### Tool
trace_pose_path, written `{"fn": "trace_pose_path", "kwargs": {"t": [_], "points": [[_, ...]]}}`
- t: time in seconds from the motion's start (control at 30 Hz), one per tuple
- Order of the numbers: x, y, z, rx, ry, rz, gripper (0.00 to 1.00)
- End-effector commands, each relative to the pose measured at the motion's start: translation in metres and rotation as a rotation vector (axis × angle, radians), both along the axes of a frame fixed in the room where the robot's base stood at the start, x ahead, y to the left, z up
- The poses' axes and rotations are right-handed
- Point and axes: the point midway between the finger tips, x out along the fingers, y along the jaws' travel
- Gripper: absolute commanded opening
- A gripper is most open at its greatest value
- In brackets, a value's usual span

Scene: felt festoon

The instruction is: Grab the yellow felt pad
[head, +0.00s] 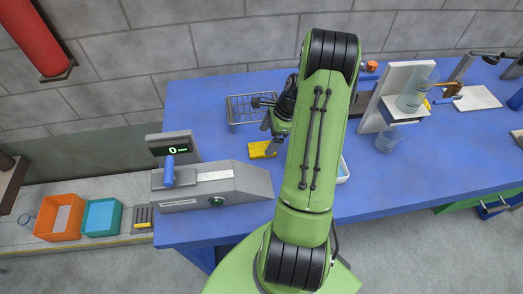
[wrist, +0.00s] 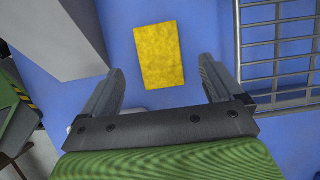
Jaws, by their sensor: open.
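The yellow felt pad (head: 262,150) lies flat on the blue table (head: 200,115), between the grey scale and the wire basket. In the wrist view the yellow felt pad (wrist: 158,55) shows whole, a plain rectangle just beyond and between the two fingers. My gripper (wrist: 160,85) is open with nothing between its fingers. In the head view my gripper (head: 265,134) is above and close to the pad, and my green arm hides part of the table on the right.
A wire basket (head: 245,108) stands behind the pad, and it shows at the right in the wrist view (wrist: 280,45). A grey scale (head: 212,186) stands in front left. A white stand (head: 399,88) and a clear beaker (head: 386,139) are on the right. The table's back left is clear.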

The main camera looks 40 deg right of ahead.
Motion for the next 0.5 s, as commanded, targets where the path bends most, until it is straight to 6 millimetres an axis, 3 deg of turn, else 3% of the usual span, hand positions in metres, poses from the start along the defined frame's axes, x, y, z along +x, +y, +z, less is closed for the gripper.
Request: {"fn": "trace_pose_path", "kwargs": {"t": [0.23, 0.5], "points": [[0.009, 0.016, -0.041, 0.004, 0.002, 0.002, 0.94], [0.010, 0.016, -0.043, 0.001, 0.001, 0.002, 0.94]]}}
